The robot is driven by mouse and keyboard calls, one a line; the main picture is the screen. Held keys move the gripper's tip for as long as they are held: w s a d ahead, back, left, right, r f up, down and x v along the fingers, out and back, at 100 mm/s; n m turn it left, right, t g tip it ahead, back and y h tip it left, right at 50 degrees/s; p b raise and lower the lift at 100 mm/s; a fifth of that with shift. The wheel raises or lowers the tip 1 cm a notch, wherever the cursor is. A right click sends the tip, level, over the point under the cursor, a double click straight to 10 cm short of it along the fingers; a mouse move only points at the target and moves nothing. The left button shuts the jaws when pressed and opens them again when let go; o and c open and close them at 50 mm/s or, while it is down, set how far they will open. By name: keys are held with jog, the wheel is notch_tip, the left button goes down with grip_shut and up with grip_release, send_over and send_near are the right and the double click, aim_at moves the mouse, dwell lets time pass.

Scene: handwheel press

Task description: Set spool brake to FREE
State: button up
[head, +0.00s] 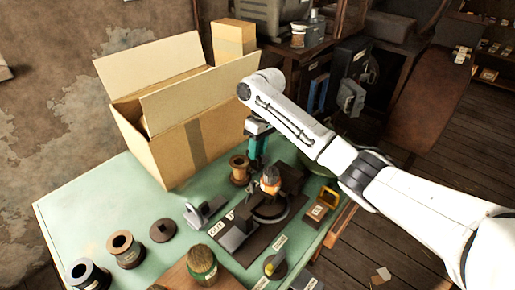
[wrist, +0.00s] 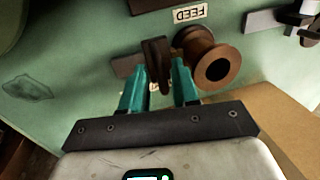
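In the wrist view a dark brown upright lever (wrist: 156,62) stands on a flat brown strip. It is probably the spool brake, but I cannot read its setting. A copper-brown spool (wrist: 205,58) is right beside it; a spool (head: 239,170) also shows in the head view. My gripper (wrist: 160,72) has teal fingers spread apart, with the lever between or just beyond their tips; contact is unclear. In the head view my gripper (head: 258,140) is over the table near the spool. A small label behind the fingers is mostly hidden.
A FEED label (wrist: 188,13) lies near the spool. A large open cardboard box (head: 190,140) stands at the back of the green table (head: 75,200).

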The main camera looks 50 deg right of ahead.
grip_shut()
dwell(0.3)
jog(key=d+b, duration=0.1)
jog(key=d, duration=0.3)
jog(key=shift+w, duration=0.15)
jog(key=shift+d, duration=0.4)
jog(key=shift+o, duration=1)
grip_release()
jog(key=shift+d, duration=0.1)
notch_tip(320, 180, up, 11)
jog(key=d, duration=0.2)
jog(key=shift+f, duration=0.2)
